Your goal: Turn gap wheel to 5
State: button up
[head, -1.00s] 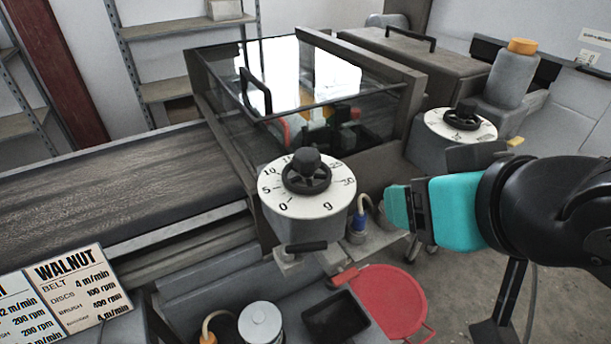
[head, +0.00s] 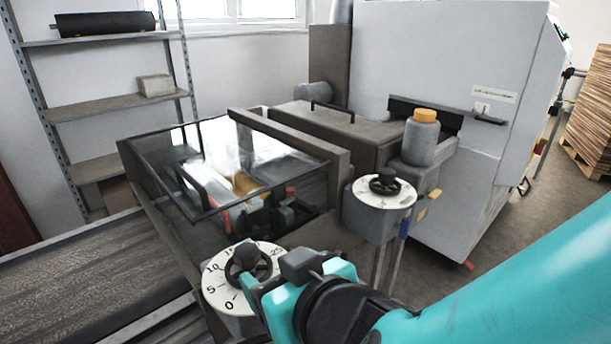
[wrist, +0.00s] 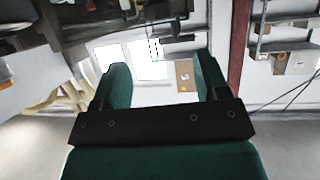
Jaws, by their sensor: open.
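A round white dial (head: 215,279) with a black handwheel (head: 246,262) at its centre stands at the front in the head view. Its marks 0, 5, 10, 15 and 25 show; its lower right is hidden behind my gripper. I cannot read where the wheel points. A second white dial with a black handwheel (head: 384,184) stands farther back to the right; its marks are too small to read. My gripper (head: 276,276) is open, just right of the front wheel in the picture; contact cannot be told. The wrist view shows empty open fingers (wrist: 163,78) and no wheel.
A glass-covered housing (head: 310,157) with a black handle stands behind the front dial. A grey bottle with an orange cap (head: 422,139) stands beyond the back dial. The conveyor belt (head: 90,280) runs at lower left.

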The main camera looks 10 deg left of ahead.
aim_at(246, 251)
jog(key=p+x, duration=0.4)
jog(key=x, duration=0.8)
jog(key=shift+f, duration=0.2)
jog(key=c, duration=0.9)
